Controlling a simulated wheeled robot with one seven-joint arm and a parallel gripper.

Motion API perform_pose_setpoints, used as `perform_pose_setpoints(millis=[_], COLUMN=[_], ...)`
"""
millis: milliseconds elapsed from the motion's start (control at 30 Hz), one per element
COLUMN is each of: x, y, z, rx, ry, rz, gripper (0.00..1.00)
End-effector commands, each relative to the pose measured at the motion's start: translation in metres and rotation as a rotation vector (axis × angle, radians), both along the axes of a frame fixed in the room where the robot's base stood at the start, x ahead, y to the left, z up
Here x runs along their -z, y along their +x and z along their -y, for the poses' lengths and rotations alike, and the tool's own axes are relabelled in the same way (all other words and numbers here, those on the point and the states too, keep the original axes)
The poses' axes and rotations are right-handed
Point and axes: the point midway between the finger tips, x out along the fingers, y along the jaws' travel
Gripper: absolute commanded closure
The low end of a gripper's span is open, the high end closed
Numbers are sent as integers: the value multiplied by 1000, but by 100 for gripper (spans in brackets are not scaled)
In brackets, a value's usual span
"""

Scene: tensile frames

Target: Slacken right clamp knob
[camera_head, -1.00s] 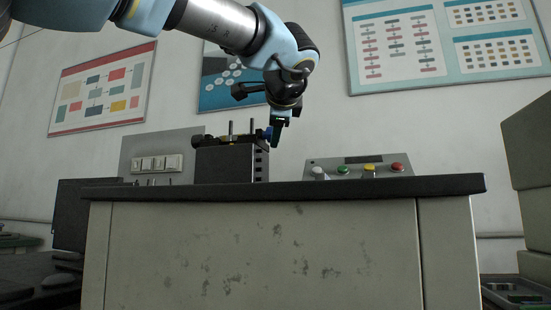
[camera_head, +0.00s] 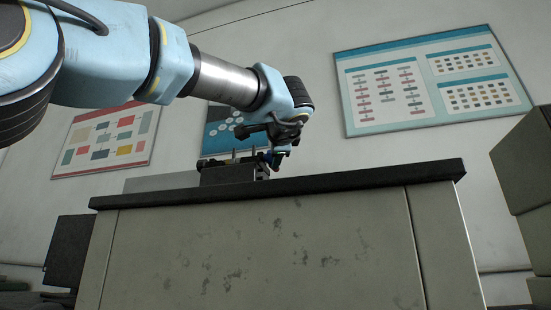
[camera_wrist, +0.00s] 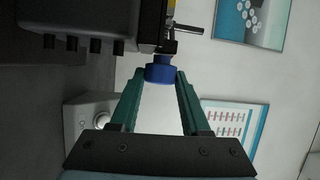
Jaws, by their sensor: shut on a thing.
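The right clamp knob (camera_wrist: 160,69) is a blue cylinder at the end of a dark clamp (camera_wrist: 170,46) in the wrist view. In the head view the knob (camera_head: 264,157) is a small blue spot at the right side of the dark tensile frame (camera_head: 228,173), partly hidden by my gripper. My gripper (camera_wrist: 161,76) has its two green fingers on either side of the knob, shut on it at the fingertips. In the head view my gripper (camera_head: 275,163) is small and dark at the frame's right end.
The frame stands on a bench with a dark top (camera_head: 340,181). Wall posters (camera_head: 428,82) hang behind. Dark boxes (camera_head: 522,160) stand at the right.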

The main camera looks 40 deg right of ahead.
Motion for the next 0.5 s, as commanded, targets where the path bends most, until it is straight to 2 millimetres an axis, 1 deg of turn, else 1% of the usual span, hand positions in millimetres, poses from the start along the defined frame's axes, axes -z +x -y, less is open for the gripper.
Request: perform_pose_setpoints(millis=[233,267,500], x=[2,2,1], y=[0,0,0], z=[0,0,0], rx=[-2,-2,-1], ry=[2,2,2], rz=[-3,-3,-3], gripper=[100,51,24])
